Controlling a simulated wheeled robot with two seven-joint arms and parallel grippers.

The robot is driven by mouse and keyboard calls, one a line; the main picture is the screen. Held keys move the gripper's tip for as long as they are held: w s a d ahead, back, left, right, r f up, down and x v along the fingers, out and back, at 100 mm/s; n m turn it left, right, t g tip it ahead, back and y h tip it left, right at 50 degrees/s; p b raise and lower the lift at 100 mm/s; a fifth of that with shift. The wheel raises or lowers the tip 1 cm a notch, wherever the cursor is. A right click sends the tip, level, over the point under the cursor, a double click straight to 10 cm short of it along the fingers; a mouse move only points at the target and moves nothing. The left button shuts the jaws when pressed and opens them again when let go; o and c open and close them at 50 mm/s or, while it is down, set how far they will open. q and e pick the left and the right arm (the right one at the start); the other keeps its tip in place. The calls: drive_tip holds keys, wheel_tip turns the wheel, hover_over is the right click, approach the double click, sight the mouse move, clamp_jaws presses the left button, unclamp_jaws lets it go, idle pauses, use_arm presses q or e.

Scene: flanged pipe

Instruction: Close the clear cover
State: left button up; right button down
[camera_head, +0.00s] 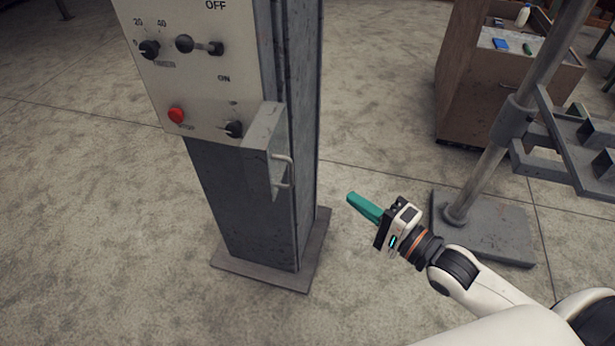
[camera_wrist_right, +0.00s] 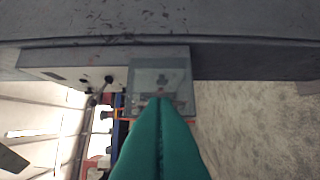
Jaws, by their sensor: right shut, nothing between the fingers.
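The cover (camera_head: 262,150) is a grey, boxy flap at the lower right corner of the control panel (camera_head: 190,75). It stands out from the panel face, and a small handle (camera_head: 284,171) is on its right side. In the right wrist view a see-through, greenish square, which looks like the cover (camera_wrist_right: 160,72), lies ahead of the fingertips. My right gripper (camera_head: 352,198) has green fingers pressed together and empty. It is to the right of and below the cover in the head view, with a visible gap. Its fingers also fill the lower middle of the wrist view (camera_wrist_right: 160,102). My left gripper is not in view.
The panel carries a red button (camera_head: 176,115), a black knob (camera_head: 233,129) and a lever (camera_head: 200,46). A grey pedestal (camera_head: 245,215) supports it. A brown cabinet (camera_head: 475,90) and a metal stand (camera_head: 490,235) are at right. The floor between is clear.

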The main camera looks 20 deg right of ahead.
use_arm(q)
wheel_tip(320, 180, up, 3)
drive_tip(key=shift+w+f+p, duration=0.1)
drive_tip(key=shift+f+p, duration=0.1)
drive_tip(key=shift+p, duration=1)
use_arm(e)
drive_tip(key=w+a, duration=0.7)
drive_tip(key=w, duration=0.1)
drive_tip(key=shift+a, duration=0.2)
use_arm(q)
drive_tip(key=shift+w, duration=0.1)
use_arm(e)
drive_tip(key=shift+w+a, duration=0.1)
drive_tip(key=shift+a, duration=0.05)
